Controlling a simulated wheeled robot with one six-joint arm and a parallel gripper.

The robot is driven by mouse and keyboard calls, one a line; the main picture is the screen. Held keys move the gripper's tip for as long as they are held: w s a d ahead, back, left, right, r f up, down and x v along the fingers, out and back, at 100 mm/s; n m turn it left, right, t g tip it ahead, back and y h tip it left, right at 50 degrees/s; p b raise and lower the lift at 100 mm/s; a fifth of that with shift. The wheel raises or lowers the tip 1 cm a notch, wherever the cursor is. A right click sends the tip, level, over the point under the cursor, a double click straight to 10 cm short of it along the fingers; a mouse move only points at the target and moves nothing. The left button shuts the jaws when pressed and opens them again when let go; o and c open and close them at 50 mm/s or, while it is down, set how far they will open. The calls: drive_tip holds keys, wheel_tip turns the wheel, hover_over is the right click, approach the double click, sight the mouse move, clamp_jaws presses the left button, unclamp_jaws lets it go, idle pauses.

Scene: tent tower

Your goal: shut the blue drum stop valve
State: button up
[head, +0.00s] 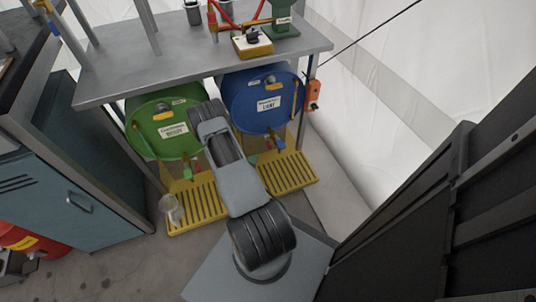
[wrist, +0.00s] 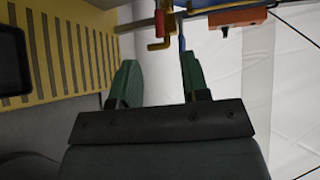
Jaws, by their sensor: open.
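The blue drum (head: 258,100) lies on its side under the table, with a white label on its face. A small tap with blue and yellow parts (head: 275,143) shows low on its front in the head view. In the wrist view, a tap with a red L-shaped piece (wrist: 160,44) is just beyond the fingertips. A thin blue piece (wrist: 182,43) is beside it, close to the right finger's tip; whether it touches cannot be told. My gripper (wrist: 158,72) has its two green fingers apart with nothing between them. In the head view my arm mostly hides the gripper.
A green drum (head: 163,128) lies left of the blue one. Yellow slatted trays (head: 290,173) sit below the drums, with a clear cup (head: 172,208) on the left one. An orange box (head: 313,95) hangs by the table leg. The grey tabletop (head: 150,62) overhangs the drums.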

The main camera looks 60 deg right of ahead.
sight(268, 143)
drive_tip(key=shift+m+h, duration=0.3)
drive_tip(key=b+x, duration=0.1)
drive_tip(key=x, duration=0.3)
drive_tip(key=s+f+b+x, duration=0.1)
drive_tip(key=b+x, duration=0.1)
drive_tip(key=x, duration=0.3)
drive_tip(key=s+b+x, duration=0.1)
drive_tip(key=x, duration=0.3)
drive_tip(key=shift+d+f, duration=0.35)
drive_tip(key=shift+f, duration=0.05)
drive_tip(key=shift+c, duration=0.4)
clamp_jaws()
